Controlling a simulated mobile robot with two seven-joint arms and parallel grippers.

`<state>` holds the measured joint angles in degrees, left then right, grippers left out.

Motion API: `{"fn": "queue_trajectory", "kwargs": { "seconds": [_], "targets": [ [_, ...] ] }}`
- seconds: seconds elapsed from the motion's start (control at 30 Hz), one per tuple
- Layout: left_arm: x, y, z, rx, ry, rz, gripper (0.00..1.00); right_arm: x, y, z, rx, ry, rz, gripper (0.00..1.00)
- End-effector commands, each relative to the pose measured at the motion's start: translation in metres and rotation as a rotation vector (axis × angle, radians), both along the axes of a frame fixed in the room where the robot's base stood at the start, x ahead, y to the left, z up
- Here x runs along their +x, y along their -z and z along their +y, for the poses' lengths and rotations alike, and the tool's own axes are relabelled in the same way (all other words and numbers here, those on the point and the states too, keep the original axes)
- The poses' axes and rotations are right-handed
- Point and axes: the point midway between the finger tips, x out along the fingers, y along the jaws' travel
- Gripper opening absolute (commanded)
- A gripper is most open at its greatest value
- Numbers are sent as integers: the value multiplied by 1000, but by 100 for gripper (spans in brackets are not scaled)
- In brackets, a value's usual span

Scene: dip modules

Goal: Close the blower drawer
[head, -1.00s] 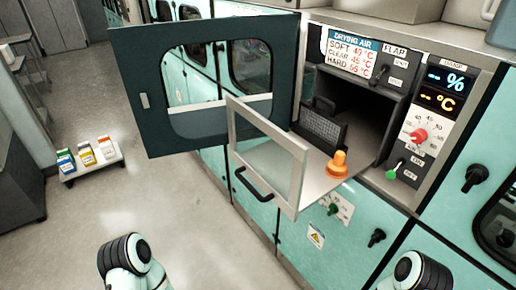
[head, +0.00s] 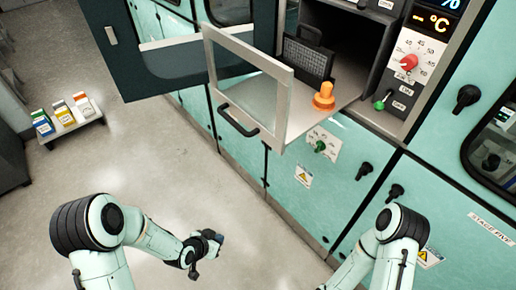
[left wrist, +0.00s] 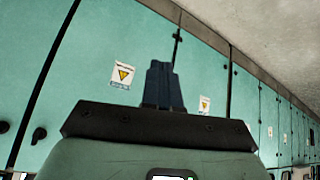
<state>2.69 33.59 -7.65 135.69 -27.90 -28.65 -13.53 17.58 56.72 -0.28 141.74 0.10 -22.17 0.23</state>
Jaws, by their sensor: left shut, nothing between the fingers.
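The blower drawer (head: 283,108) is pulled out of its dark bay in the teal machine. It has a grey framed clear front and a black bar handle (head: 238,122). An orange knob-shaped piece (head: 324,97) and a dark mesh panel (head: 306,60) stand at its inner part. My left gripper (head: 217,238) is shut and empty, over the floor below and in front of the drawer, apart from it. In the left wrist view its dark fingers (left wrist: 163,85) point at teal cabinet panels; the drawer does not show there. My right arm shows at lower right, but its gripper is out of frame.
A dark door (head: 150,80) with a window stands open left of the drawer, close to its front. A red dial (head: 408,62) and a green lever (head: 382,101) sit right of the bay. A low shelf (head: 75,125) with cartons is far left. The floor between is clear.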

Motion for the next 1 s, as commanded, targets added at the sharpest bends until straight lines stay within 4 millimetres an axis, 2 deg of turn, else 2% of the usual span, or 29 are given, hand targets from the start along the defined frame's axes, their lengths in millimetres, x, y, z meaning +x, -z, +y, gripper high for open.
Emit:
{"fn": "queue_trajectory", "kwargs": {
  "seconds": [0.03,0.07,0.1,0.17,0.2,0.3,0.4,0.5,0.6,0.73,0.87,1.0],
  "targets": [
    [23,-23,-6,46,124,-170,0,-14,23,0,0,1,16,88],
    [35,-43,-10,76,198,-268,0,-18,30,0,0,1,19,88],
    [49,-71,-15,119,294,-398,0,-22,38,0,-1,1,23,88],
    [63,-116,-24,189,428,-594,0,-26,50,0,-1,1,27,88],
    [68,-146,-30,240,513,-722,0,-29,58,0,-1,1,30,88],
    [66,-220,-40,378,695,-1025,0,-34,75,0,-1,2,36,88],
    [50,-278,-43,514,827,-1276,0,-38,88,0,-1,2,39,88],
    [32,-315,-41,625,909,-1450,0,-40,97,0,-1,2,41,88],
    [20,-336,-38,695,953,-1549,0,-41,101,0,-1,2,42,88],
    [16,-344,-39,730,975,-1592,0,-41,102,0,-1,2,41,88],
    [25,-344,-51,727,979,-1592,0,-40,102,0,-2,2,40,88],
    [43,-344,-73,726,980,-1591,0,-40,102,0,-1,2,40,88]
  ]
}}
